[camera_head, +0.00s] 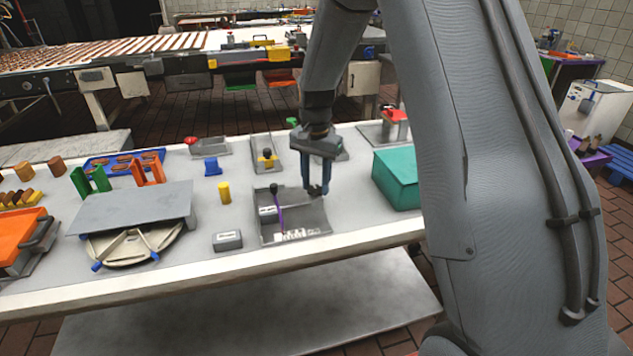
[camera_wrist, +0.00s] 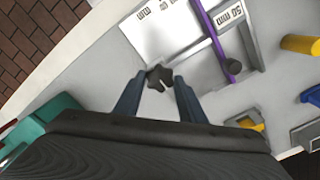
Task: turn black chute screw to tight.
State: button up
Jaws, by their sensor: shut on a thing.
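The black chute screw (camera_wrist: 159,78) is a dark star-shaped knob at the edge of the grey chute. In the wrist view it sits between the tips of my gripper (camera_wrist: 155,82), which is shut on it. The grey chute (camera_head: 308,216) lies on the table, with white labels, a purple bar (camera_wrist: 212,38) and a black-knobbed lever (camera_wrist: 233,66). In the head view my gripper (camera_head: 319,190) points down at the chute's right side. The screw is hard to make out there. Its thread is hidden, and I cannot tell how tight it is.
A teal box (camera_head: 397,182) stands close to the right of my gripper. A small grey labelled block (camera_head: 228,240) and a yellow cylinder (camera_head: 224,192) stand left of the chute. A round device with a grey plate (camera_head: 140,207) is farther left. The table's front edge (camera_head: 230,264) is close.

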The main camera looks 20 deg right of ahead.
aim_at(316, 189)
jog(key=shift+w+r+m, duration=0.1)
jog(key=shift+r+m, duration=0.05)
jog(key=shift+m, duration=0.25)
jog(key=o, duration=1)
jog(key=shift+o, duration=0.2)
notch_tip(316, 189, up, 8)
jog(key=b, duration=0.2)
